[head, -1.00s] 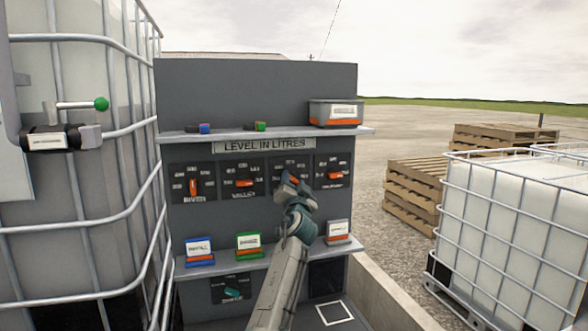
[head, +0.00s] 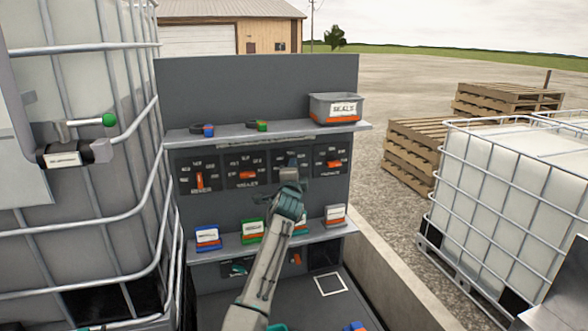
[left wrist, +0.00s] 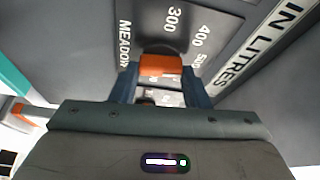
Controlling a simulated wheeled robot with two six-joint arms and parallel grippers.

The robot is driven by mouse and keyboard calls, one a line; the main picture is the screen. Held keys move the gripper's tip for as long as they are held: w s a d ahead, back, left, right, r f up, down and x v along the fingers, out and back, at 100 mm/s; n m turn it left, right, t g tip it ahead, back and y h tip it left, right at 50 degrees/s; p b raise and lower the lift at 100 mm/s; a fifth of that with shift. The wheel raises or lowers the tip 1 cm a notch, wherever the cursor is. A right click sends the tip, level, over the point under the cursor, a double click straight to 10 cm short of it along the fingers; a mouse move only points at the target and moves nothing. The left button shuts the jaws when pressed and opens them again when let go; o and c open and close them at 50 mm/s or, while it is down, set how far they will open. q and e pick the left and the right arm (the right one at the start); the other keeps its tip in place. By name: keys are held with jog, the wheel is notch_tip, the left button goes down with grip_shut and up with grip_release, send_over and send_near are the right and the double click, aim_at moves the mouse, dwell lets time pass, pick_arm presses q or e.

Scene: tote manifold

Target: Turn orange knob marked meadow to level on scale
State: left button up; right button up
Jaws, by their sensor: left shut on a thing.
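The orange knob marked MEADOW (left wrist: 160,65) sits between the blue fingers of my left gripper (left wrist: 160,82) in the left wrist view. The gripper is shut on it. The dial plate (left wrist: 222,22) around it shows the numbers 300, 400 and 500. The knob's exact pointing direction is hard to tell. In the head view, my left gripper (head: 290,174) is at the third dial from the left and hides its knob. My right gripper is not in view.
Other orange knobs (head: 247,175) sit on dials either side. A shelf above holds a SEALS bin (head: 344,109); a shelf below holds blue (head: 207,237) and green (head: 252,230) labelled holders. A caged tank (head: 85,190) stands close on the left.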

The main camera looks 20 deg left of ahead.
pick_arm(q)
jog(key=shift+m, duration=0.6)
jog(key=shift+g, duration=0.3)
jog(key=o, duration=1)
jog(key=b+v, duration=0.4)
jog(key=v, duration=0.6)
jog(key=shift+s+b, duration=0.35)
jog(key=shift+s, duration=0.05)
jog(key=shift+f, duration=0.1)
